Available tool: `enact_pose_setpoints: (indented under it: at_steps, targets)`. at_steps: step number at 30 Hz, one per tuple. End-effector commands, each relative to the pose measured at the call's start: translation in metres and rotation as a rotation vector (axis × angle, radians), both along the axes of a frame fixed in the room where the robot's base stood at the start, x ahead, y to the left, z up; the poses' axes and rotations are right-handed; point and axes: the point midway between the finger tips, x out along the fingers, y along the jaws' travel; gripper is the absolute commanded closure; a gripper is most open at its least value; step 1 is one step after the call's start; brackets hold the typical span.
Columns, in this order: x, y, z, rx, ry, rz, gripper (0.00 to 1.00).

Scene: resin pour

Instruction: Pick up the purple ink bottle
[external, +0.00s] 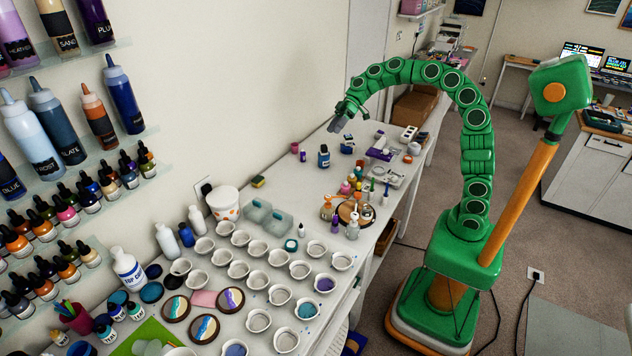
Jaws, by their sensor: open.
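My gripper (335,126) hangs at the end of my green arm, high above the back part of the white table. It looks empty, and its jaws are open and point down to the left. A small purple bottle (303,156) stands upright on the table below and left of the gripper, apart from it. A second small purple bottle (335,226) stands nearer the front, by the round wooden tray (345,211). Labels are too small to read, so I cannot tell which one is the purple ink bottle.
A dark blue bottle (324,157) stands right of the back purple bottle, and a pink cup (295,148) stands left of it. Several white cups fill the front of the table (280,205). Wall shelves with several bottles are at left.

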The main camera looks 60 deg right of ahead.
Motion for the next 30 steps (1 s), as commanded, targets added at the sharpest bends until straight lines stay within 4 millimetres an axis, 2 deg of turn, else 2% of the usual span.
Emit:
enact_pose_setpoints:
  at_steps: [3, 11, 18, 24, 30]
  targets:
    - [0.037, -0.013, -0.006, 0.038, -0.063, -0.013, 0.47]
    - [0.108, -0.05, -0.022, 0.091, -0.209, -0.051, 0.47]
    - [0.166, -0.097, -0.049, 0.099, -0.34, -0.105, 0.47]
    - [0.194, -0.127, -0.063, 0.086, -0.418, -0.14, 0.47]
    - [0.21, -0.147, -0.075, 0.071, -0.464, -0.162, 0.47]
